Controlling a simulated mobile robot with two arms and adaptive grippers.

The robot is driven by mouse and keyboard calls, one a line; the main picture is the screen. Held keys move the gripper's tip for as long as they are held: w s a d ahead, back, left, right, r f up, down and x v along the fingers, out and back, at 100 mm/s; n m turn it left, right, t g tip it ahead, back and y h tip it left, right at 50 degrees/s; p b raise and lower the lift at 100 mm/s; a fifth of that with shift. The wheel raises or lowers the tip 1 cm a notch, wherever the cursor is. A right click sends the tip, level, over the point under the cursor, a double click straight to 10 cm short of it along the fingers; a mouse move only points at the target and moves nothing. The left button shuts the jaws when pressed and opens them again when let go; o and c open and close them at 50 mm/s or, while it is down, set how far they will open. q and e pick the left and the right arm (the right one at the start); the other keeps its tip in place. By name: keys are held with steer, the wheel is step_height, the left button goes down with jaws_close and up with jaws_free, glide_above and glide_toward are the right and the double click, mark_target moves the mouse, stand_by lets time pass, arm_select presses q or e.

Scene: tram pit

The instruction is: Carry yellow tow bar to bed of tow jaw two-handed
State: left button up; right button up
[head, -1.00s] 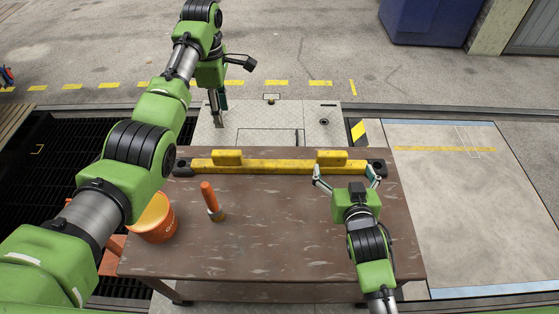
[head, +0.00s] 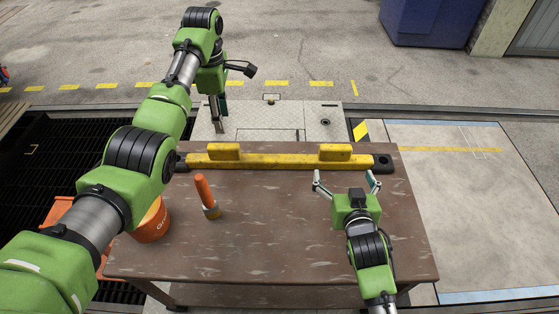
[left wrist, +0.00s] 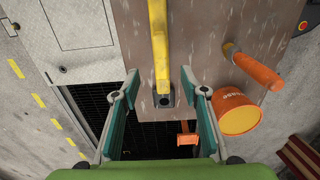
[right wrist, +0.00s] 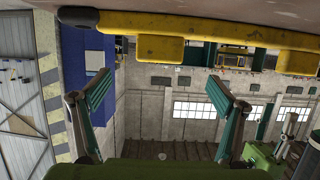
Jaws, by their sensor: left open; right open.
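The yellow tow bar (head: 280,161) lies along the far edge of the brown table. It has two raised yellow blocks and dark end eyes, the right one bare (head: 383,163). My left gripper (head: 219,117) hangs beyond the table's far left, open and empty. In the left wrist view its fingers (left wrist: 160,88) are spread on either side of the bar's dark end (left wrist: 162,98), apart from it. My right gripper (head: 346,180) is open and empty on the near side of the bar's right part. In the right wrist view the bar (right wrist: 205,35) runs beyond the fingers (right wrist: 155,95). I cannot identify the tow jaw.
The brown table (head: 270,235) also carries an orange-handled brush (head: 207,195) and an orange bucket (head: 152,222) stands at its left, partly behind my left arm. A metal plate (head: 300,118) lies behind the table. A dark grating (head: 50,170) is left; pale floor is right.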

mark_target(228, 145)
arm_select(q)
step_height(228, 145, down, 14)
steer(key=shift+r, duration=0.1)
arm_select(e)
steer(key=x, duration=1.3)
steer(key=shift+w+f, duration=0.15)
steer(key=shift+w, duration=0.2)
arm_select(q)
steer(key=c, duration=0.8)
arm_select(e)
steer(key=c, duration=0.8)
arm_select(q)
jaws_close()
arm_select(e)
steer(key=c, duration=1.4)
arm_select(q)
steer(key=shift+w+r, duration=0.15)
steer(key=shift+r, duration=0.1)
arm_select(e)
steer(key=shift+w+r, duration=0.2)
steer(key=shift+r, duration=0.2)
